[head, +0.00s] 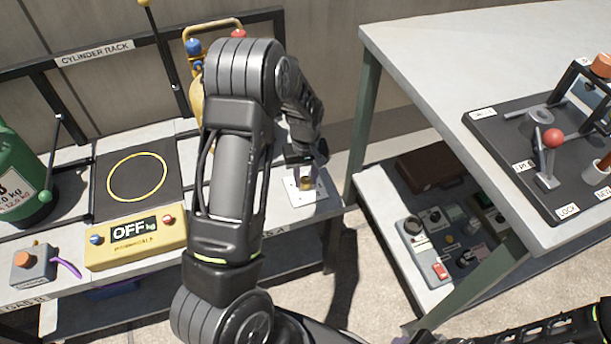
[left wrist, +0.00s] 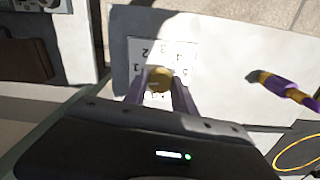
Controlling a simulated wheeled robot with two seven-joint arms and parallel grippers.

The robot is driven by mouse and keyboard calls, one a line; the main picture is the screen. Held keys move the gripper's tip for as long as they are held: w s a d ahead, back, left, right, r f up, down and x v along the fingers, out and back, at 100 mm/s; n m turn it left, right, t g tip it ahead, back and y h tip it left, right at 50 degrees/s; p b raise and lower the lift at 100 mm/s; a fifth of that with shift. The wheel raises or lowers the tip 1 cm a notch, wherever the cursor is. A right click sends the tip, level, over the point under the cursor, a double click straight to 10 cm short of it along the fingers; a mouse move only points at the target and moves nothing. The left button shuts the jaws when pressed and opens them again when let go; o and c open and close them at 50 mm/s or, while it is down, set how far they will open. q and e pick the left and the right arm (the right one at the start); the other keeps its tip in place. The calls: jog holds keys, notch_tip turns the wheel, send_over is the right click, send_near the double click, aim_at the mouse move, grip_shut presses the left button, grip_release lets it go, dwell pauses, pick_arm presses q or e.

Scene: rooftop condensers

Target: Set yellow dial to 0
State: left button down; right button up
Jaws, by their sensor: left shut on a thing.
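The yellow dial (left wrist: 160,80) is a small round knob on a white plate (left wrist: 177,55) printed with numbers. In the left wrist view the two fingers of my left gripper (left wrist: 160,90) stand on either side of the dial and are shut on it. The dial's pointer and exact setting cannot be read. In the head view the dial (head: 306,184) sits on its white plate (head: 313,197) at the bench's right end, just below my left gripper (head: 304,170). My right gripper is not clearly in view; part of my right arm shows at lower right.
A yellow scale (head: 135,240) reading OFF and a grey box with an orange button (head: 32,262) stand at left by a green cylinder (head: 22,175). A second table (head: 440,60) with a lever panel stands right, above a shelf with a controller (head: 440,240). A gap separates the tables.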

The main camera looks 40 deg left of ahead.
aim_at(306, 179)
pick_arm(q)
jog(key=shift+n+p, duration=0.6)
jog(key=shift+n, duration=1.7)
jog(key=c, duration=1)
grip_release()
jog(key=shift+c, duration=0.2)
jog(key=shift+r, duration=0.1)
notch_tip(306, 179, up, 8)
jog(key=shift+f+p, duration=0.2)
jog(key=shift+p, duration=0.4)
jog(key=shift+w, duration=0.1)
